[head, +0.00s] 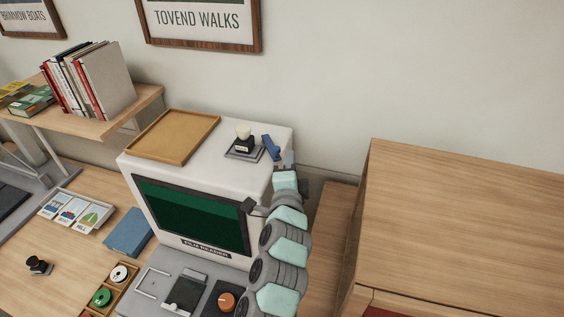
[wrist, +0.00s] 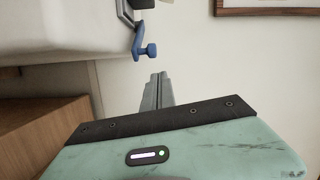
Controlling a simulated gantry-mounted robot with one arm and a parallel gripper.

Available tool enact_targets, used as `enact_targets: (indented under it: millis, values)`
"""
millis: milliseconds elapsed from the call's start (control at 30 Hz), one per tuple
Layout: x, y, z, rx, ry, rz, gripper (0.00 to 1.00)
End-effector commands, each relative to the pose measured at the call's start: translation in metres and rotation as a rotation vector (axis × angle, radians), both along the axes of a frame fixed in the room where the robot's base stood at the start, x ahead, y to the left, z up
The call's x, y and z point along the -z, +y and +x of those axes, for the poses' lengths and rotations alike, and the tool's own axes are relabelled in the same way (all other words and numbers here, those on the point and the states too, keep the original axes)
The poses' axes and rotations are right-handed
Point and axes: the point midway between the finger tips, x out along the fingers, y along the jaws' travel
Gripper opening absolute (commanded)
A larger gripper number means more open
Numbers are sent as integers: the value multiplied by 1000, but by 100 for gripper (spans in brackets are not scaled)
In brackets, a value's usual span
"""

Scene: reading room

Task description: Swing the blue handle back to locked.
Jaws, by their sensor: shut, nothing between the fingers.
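The blue handle (head: 271,147) is at the right end of a small grey latch plate (head: 243,154) on top of the white film reader. My gripper (head: 283,160) is at the reader's right top edge, close to the handle. In the wrist view my gripper (wrist: 159,77) is shut and empty, with its tips just short of the handle.
A wooden tray (head: 183,152) lies on the reader (head: 213,145) to the left. A wooden cabinet (head: 465,205) stands to the right. The wall (head: 400,80) is behind; the air above the reader is clear.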

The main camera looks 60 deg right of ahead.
Motion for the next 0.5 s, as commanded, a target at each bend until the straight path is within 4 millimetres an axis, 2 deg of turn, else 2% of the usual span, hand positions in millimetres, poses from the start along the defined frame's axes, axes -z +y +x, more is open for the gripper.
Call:
enact_targets:
  millis: [300, 400, 500]
  values:
    - [0, 51, -15, -6, -2, 2, 0]
    - [-9, 61, -19, -4, 3, 4, 0]
    - [-9, 72, -23, -5, 6, 6, 0]
